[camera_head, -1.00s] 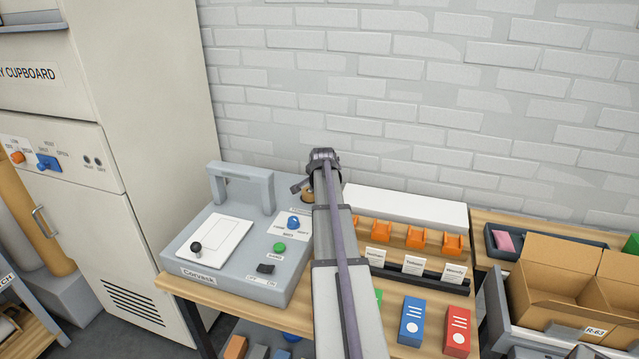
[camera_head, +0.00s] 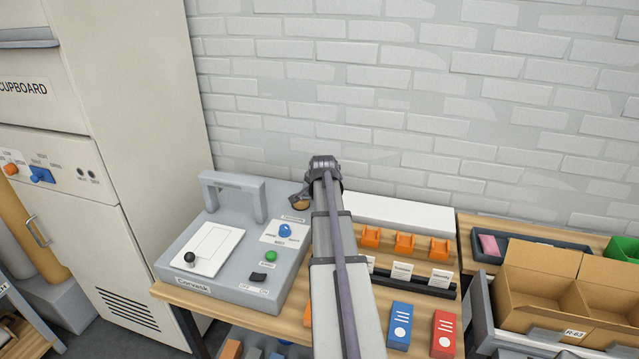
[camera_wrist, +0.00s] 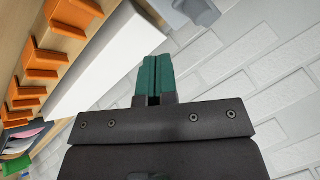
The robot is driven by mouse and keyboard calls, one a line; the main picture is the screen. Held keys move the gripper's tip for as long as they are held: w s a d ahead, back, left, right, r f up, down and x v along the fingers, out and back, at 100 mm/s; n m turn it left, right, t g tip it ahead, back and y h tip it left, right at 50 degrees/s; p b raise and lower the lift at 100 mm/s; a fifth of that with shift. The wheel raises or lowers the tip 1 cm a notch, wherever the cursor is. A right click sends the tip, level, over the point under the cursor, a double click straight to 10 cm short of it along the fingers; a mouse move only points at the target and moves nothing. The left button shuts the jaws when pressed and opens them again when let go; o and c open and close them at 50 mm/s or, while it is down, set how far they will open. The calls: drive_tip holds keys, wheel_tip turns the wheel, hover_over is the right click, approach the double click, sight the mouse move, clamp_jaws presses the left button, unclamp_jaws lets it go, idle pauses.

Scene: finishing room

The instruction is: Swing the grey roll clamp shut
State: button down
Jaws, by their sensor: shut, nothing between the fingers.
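A grey bench machine (camera_head: 225,283) marked Corvask stands on the wooden bench, with a grey arch (camera_head: 233,183) upright at its back left. I cannot pick out the grey roll clamp for certain. A small dark grey piece (camera_head: 297,199) beside a tan round part at the machine's back right may be it; my arm partly covers that spot. In the head view my gripper's fingers are hidden behind my wrist. In the wrist view my gripper (camera_wrist: 153,62) shows teal fingers shut together, empty. A grey part (camera_wrist: 197,10) shows at the top there, apart from the fingers; I cannot tell what it is.
A long white box (camera_head: 405,212) lies behind orange holders (camera_head: 405,243). Blue (camera_head: 400,322) and red (camera_head: 444,333) boxes stand at the bench front. A cardboard box (camera_head: 535,285) is at right, a tall cupboard (camera_head: 150,100) at left. A brick wall is behind.

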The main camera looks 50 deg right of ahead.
drive_tip(key=p+v, duration=0.2)
drive_tip(key=v, duration=0.3)
drive_tip(key=shift+a, duration=0.1)
